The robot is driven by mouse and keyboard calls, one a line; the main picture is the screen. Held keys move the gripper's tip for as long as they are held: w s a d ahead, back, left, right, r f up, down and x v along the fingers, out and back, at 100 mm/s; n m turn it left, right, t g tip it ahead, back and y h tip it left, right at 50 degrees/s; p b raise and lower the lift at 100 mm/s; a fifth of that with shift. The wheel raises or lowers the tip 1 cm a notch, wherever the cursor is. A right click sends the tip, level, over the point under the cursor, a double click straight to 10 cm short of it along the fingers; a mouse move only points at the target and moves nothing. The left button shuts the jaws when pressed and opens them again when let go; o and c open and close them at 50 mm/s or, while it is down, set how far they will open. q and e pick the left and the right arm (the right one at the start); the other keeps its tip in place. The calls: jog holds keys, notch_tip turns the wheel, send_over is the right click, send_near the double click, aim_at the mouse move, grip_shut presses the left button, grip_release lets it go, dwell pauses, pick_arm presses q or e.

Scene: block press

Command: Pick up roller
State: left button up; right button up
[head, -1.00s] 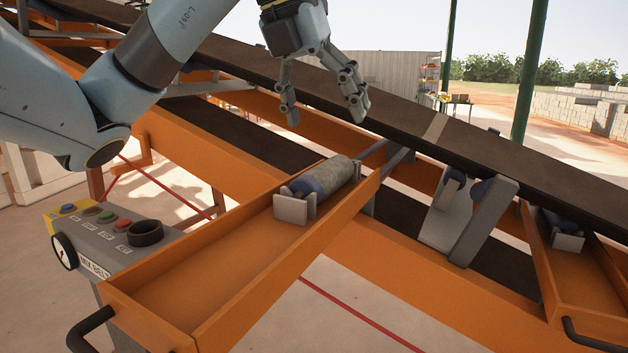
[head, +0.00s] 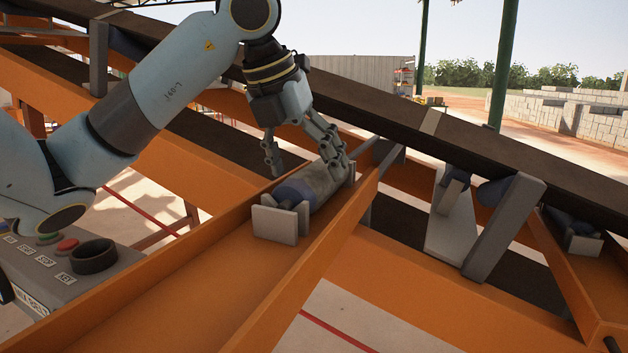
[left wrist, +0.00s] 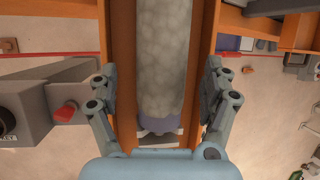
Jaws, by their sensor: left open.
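The roller (head: 324,183) is a grey cylinder with a blue end. It lies in a long orange tray (head: 195,285), its near end at a grey bracket (head: 275,222). My left gripper (head: 306,168) is open, its fingers pointing down at the far part of the roller. In the left wrist view the roller (left wrist: 165,65) runs up the middle between the spread fingers (left wrist: 163,105), with a gap on each side. Whether a finger touches it cannot be told. My right gripper is not in view.
A dark conveyor belt (head: 420,137) on an orange frame slopes behind the tray. A control panel with buttons (head: 65,265) stands at lower left. Another orange tray (head: 590,275) with a bracket is at right. An empty grey bracket (head: 500,225) stands between the trays.

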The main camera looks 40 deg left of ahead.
aim_at(309, 168)
pick_arm(q)
jog(key=x, duration=0.2)
jog(key=shift+w+d+f, duration=0.2)
jog(key=shift+f, duration=0.1)
jog(key=shift+w+a+f+p, duration=0.1)
jog(key=shift+w+f+p, duration=0.15)
jog(key=shift+f, duration=0.2)
jog(key=shift+s, duration=0.1)
jog(key=shift+c, duration=0.3)
grip_shut()
jog(key=shift+r, duration=0.1)
